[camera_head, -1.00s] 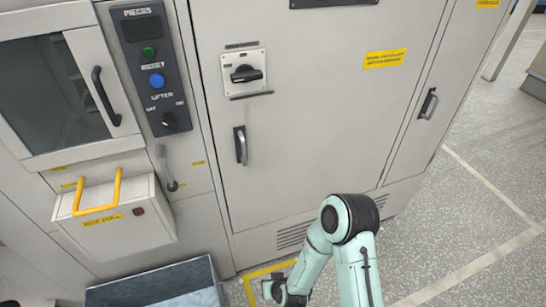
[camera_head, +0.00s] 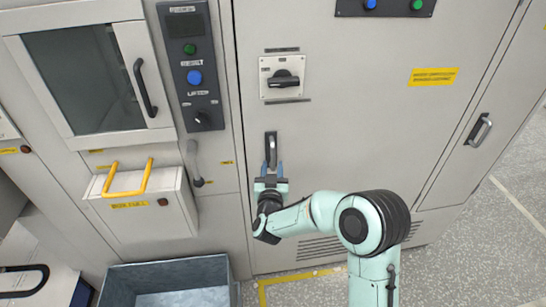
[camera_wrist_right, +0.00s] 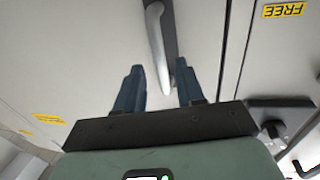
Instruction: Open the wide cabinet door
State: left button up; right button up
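The wide cabinet door (camera_head: 345,125) is closed, a large light grey panel in the head view. Its upright handle (camera_head: 271,150) is on the door's left side, on a dark backing plate. My right gripper (camera_head: 271,170) is at the handle's lower end in the head view. In the right wrist view the two blue fingers (camera_wrist_right: 160,82) are open and apart, pointing toward the door. The grey handle (camera_wrist_right: 157,40) shows beyond and between the fingertips, and no grip on it shows. My left gripper is not in view.
A rotary switch (camera_head: 283,79) sits above the handle. A narrower door with its own handle (camera_head: 478,130) is at the right. A box with a yellow handle (camera_head: 128,192) juts out at the left, above an open grey bin (camera_head: 170,272). Free floor lies at the right.

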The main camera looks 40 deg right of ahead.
aim_at(273, 161)
jog(key=x, duration=0.4)
jog(key=shift+w+d+p, duration=0.25)
jog(key=shift+w+p, duration=0.05)
jog(key=shift+p, duration=0.1)
grip_shut()
